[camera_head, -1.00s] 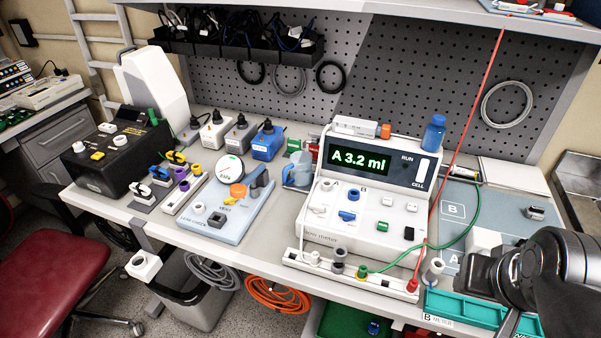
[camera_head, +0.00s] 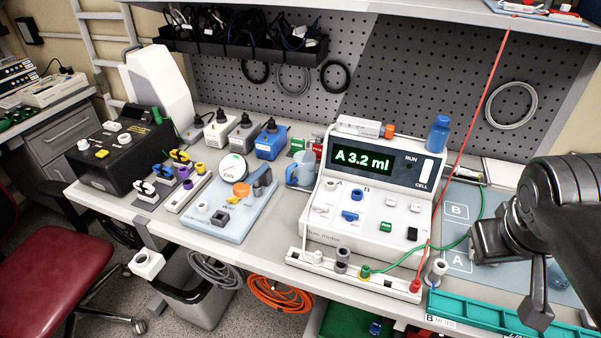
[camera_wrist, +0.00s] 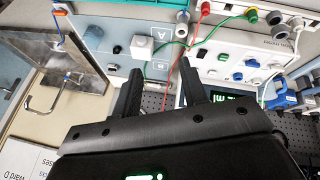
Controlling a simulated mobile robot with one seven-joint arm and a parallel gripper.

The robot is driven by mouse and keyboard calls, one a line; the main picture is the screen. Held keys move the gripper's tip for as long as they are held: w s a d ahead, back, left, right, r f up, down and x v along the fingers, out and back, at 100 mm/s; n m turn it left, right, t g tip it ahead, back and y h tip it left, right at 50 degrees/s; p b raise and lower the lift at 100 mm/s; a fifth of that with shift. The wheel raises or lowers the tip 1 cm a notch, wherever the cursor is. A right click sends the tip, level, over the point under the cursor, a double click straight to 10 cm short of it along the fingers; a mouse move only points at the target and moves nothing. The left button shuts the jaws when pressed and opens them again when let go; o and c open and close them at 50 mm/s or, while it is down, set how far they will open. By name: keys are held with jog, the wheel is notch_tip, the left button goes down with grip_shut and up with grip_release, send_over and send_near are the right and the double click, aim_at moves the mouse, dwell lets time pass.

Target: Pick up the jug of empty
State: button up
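A pale blue, see-through jug (camera_head: 300,172) stands on the bench in the head view, just left of the white flow meter (camera_head: 350,215). It looks upright, but its contents cannot be made out. My gripper (camera_wrist: 160,66) is open, with its two black fingers apart and nothing held between them. In the head view my arm comes in from the right, and the gripper is over the right end of the bench, well away from the jug with the meter between them. In the wrist view a blue shape at the right edge cannot be identified with certainty.
A blue bottle (camera_head: 438,133) stands on top of the meter. Red and green cables run across its right side. A white rail with plugs (camera_head: 350,273) and a teal tray (camera_head: 490,315) line the front edge. The vent checker board (camera_head: 235,210) lies left of the jug.

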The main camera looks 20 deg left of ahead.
jog(key=w+a+n+t+h, duration=0.5)
jog(key=w+a+n, duration=0.8)
jog(key=w+n, duration=0.35)
jog(key=a+n+t+y, duration=0.8)
jog(key=a+n, duration=0.8)
jog(key=a, duration=1.4)
jog(key=shift+n, duration=0.55)
jog(key=f, duration=0.7)
jog(key=a+f, duration=0.1)
jog(key=f, duration=0.6)
jog(key=a+f, duration=0.1)
jog(key=f, duration=0.7)
jog(key=shift+f, duration=0.1)
jog(key=shift+w+f, duration=0.15)
jog(key=shift+f, duration=0.1)
send_near(287, 175)
jog(key=shift+w+f, duration=0.15)
jog(key=shift+w, duration=0.4)
jog(key=shift+w+f, duration=0.2)
jog(key=shift+w, duration=0.4)
jog(key=shift+w+a+r, duration=0.1)
jog(key=shift+w+r, duration=0.05)
jog(key=shift+w, duration=1.35)
jog(key=shift+w+a+r, duration=0.15)
jog(key=shift+w, duration=1.35)
jog(key=shift+c, duration=0.3)
grip_shut()
